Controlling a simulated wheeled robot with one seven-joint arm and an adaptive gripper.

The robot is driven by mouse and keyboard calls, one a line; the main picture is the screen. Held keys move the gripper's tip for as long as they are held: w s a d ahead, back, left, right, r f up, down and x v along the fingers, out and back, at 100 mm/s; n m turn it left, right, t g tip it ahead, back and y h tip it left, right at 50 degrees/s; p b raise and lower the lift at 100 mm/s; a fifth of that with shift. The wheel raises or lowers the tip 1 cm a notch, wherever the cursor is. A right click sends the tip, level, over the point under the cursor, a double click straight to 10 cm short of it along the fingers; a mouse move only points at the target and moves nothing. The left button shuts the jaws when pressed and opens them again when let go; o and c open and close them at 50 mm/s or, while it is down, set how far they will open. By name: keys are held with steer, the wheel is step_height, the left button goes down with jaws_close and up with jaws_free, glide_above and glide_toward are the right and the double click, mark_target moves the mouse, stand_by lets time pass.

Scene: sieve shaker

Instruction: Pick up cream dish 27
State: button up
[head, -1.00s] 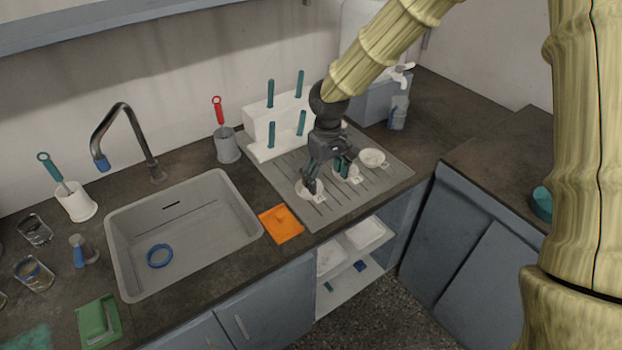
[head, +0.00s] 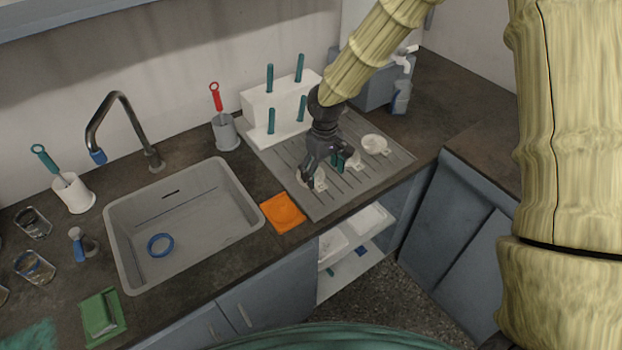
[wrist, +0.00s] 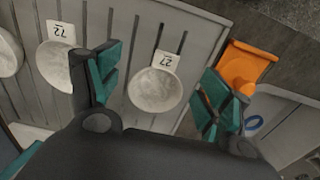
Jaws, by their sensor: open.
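Cream dish 27 (wrist: 155,91) is a round, shallow, pale dish with a white tag reading 27. In the wrist view it lies between the two teal-padded fingers of my gripper (wrist: 163,89), which is open and empty. In the head view my gripper (head: 322,172) is above the drainboard's left part, partly covering the nearest dish (head: 319,183). The gap between fingers and dish is hard to judge. A similar dish tagged 72 (wrist: 62,68) lies left of it in the wrist view, partly behind the left finger.
The dishes lie on a grey grooved drainboard (head: 346,196). Another pale dish (head: 375,145) is at its right. A white rack with teal handles (head: 272,97) stands behind. An orange item (head: 283,212) and the sink (head: 129,267) are left. The counter's front edge is close.

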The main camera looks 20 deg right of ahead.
mark_target(319, 184)
steer(key=f, duration=0.1)
steer(key=a+f+p, duration=0.1)
steer(key=f, duration=0.1)
steer(key=shift+w+f, duration=0.15)
steer(key=shift+w, duration=0.05)
steer(key=shift+d+f, duration=0.1)
steer(key=shift+f, duration=0.6)
steer(key=shift+c, duration=0.3)
steer(key=c, duration=1.6)
